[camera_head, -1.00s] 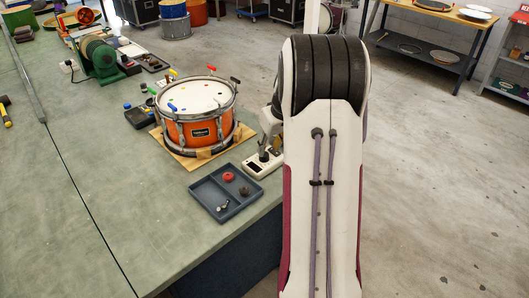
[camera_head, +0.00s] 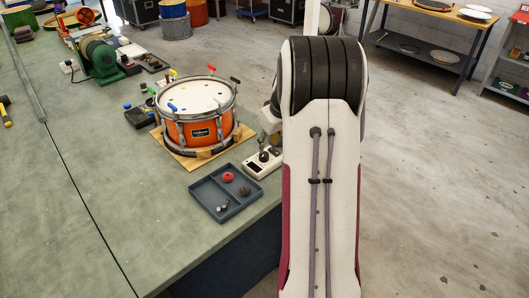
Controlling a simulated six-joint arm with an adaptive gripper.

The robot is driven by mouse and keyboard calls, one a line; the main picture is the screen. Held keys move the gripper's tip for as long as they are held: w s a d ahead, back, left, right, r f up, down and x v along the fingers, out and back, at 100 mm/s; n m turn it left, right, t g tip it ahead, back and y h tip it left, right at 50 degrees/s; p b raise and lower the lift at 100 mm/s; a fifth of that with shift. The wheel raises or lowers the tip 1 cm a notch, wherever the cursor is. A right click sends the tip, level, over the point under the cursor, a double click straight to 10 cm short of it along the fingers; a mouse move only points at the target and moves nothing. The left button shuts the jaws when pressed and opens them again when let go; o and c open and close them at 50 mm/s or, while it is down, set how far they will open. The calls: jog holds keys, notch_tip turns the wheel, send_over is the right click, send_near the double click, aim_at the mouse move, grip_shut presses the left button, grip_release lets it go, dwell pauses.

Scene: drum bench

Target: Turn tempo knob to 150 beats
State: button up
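A small white box (camera_head: 255,166) with dark knobs on its top lies at the bench's right edge, beside the drum. A dark round knob (camera_head: 264,156) shows at its upper part. The dial markings are too small to read, so I cannot tell the setting. My gripper (camera_head: 268,143) is at the far end of the box, close to the knob. It is small in view and partly hidden behind my arm. I cannot tell whether its fingers touch the knob or whether they are open or shut.
An orange drum (camera_head: 198,133) with a white head stands on a wooden board just left of the box. A grey divided tray (camera_head: 215,210) with a red piece and small parts lies in front. A green machine (camera_head: 99,58) stands farther back.

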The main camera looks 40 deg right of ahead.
aim_at(264, 154)
jog(key=shift+x, duration=3.4)
jog(key=c, duration=0.8)
